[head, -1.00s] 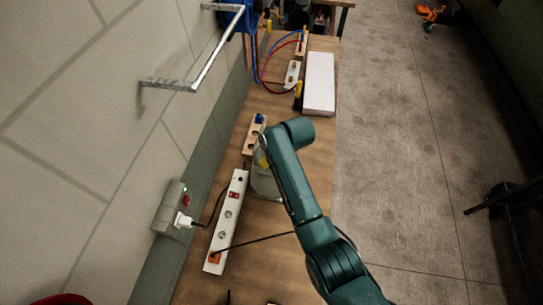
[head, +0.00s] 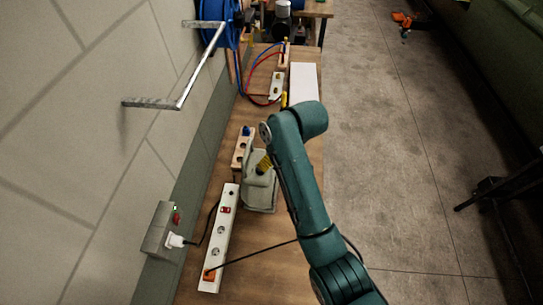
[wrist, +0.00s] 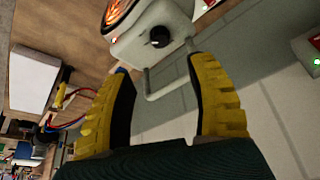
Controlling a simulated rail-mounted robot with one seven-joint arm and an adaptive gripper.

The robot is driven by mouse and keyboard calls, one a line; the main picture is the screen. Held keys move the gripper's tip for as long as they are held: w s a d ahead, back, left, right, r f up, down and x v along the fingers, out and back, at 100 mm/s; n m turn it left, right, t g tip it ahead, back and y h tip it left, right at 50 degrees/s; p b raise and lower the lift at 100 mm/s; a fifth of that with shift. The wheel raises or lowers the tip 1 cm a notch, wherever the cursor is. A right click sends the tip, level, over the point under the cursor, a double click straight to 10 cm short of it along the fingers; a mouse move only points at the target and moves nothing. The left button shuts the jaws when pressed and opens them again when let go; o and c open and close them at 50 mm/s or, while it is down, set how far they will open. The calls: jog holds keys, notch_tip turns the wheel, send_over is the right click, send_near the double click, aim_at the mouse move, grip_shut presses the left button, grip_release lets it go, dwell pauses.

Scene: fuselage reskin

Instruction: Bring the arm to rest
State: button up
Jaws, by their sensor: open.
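My arm reaches up the wooden bench in the head view. My gripper (head: 264,163) is mostly hidden behind the arm there, with only a yellow finger part showing by a pale grey device (head: 259,192). In the wrist view, my gripper (wrist: 163,70) has its two ribbed yellow fingers spread apart with nothing held between them. The grey device (wrist: 160,30) lies beyond the fingertips, with a glowing orange coil, a black knob, a red light and a bar handle. I cannot tell how wide the gap to it is.
A white power strip (head: 219,240) with a cable lies on the bench (head: 255,262). A wall socket box (head: 158,228) and a metal bracket (head: 150,103) stick out at left. A white box (head: 303,78) and a blue reel (head: 220,25) are farther back.

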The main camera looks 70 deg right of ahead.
dwell(0.4)
jog(key=w+a+r+n+t+p, duration=0.25)
jog(key=w+a+r, duration=0.35)
jog(key=w+a, duration=0.4)
jog(key=w+a+r+n+t+p, duration=0.2)
jog(key=w+a+r+n, duration=0.3)
jog(key=w+a, duration=0.55)
jog(key=a+r+t, duration=0.2)
jog(key=a+r, duration=0.2)
jog(key=r, duration=0.1)
jog(key=a+r+t+y+p, duration=0.1)
jog(key=a+r+t, duration=0.1)
jog(key=a+r, duration=0.3)
jog(key=a+r+t, duration=0.2)
jog(key=a+r, duration=0.2)
jog(key=r, duration=0.3)
jog(key=shift+s+a+r+m+t+y, duration=0.15)
jog(key=shift+s+m+t+y, duration=0.1)
jog(key=shift+s+m+y, duration=0.15)
jog(key=s+r+m+t, duration=0.3)
jog(key=s+r+t, duration=0.4)
jog(key=r, duration=0.8)
jog(key=shift+s+r+h, duration=0.2)
jog(key=shift+s+h, duration=0.1)
jog(key=shift+s, duration=0.75)
